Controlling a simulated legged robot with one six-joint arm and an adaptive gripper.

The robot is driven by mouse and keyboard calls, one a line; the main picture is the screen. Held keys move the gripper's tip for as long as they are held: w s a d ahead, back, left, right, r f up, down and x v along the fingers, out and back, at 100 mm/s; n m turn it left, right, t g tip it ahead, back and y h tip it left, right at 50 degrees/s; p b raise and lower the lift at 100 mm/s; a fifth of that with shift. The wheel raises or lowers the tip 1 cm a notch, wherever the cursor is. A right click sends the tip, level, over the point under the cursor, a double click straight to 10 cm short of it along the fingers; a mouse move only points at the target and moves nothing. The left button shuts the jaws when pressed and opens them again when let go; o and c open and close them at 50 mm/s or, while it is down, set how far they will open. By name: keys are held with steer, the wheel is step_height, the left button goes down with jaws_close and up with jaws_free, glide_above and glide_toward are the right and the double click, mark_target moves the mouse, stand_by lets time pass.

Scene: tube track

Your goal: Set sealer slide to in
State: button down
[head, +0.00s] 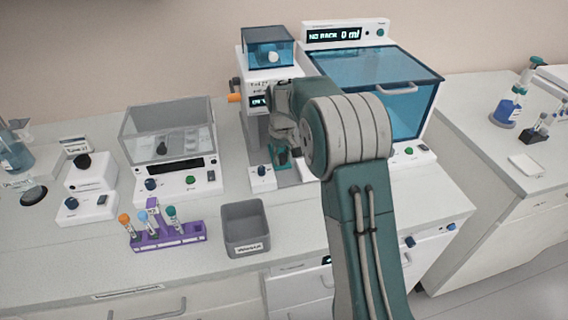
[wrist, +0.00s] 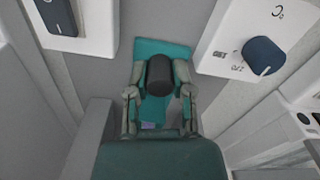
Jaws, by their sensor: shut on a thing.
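The sealer (head: 257,85) is the tall white and grey machine with a blue-tinted top, just left of my arm in the head view. Its teal slide (wrist: 150,48) lies at the base of the machine, with a dark upright knob (wrist: 160,75) on it. My gripper (wrist: 161,82) is shut on the knob, one finger on each side. In the head view, my gripper (head: 284,142) reaches down in front of the sealer and hides most of the slide. The slide's rear end shows beyond the knob in the wrist view.
A blue-lidded machine (head: 370,75) stands right of the sealer, partly behind my arm. A clear-lidded box (head: 165,130), a purple tube rack (head: 170,238) and a grey bin (head: 246,228) stand to the left. White control blocks with a blue dial (wrist: 262,56) flank the slide.

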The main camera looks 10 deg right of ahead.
steer(key=shift+w+f, duration=0.1)
steer(key=shift+w, duration=0.9)
steer(key=c, duration=0.8)
jaws_free()
steer(key=shift+o, duration=0.2)
steer(key=shift+s, duration=0.1)
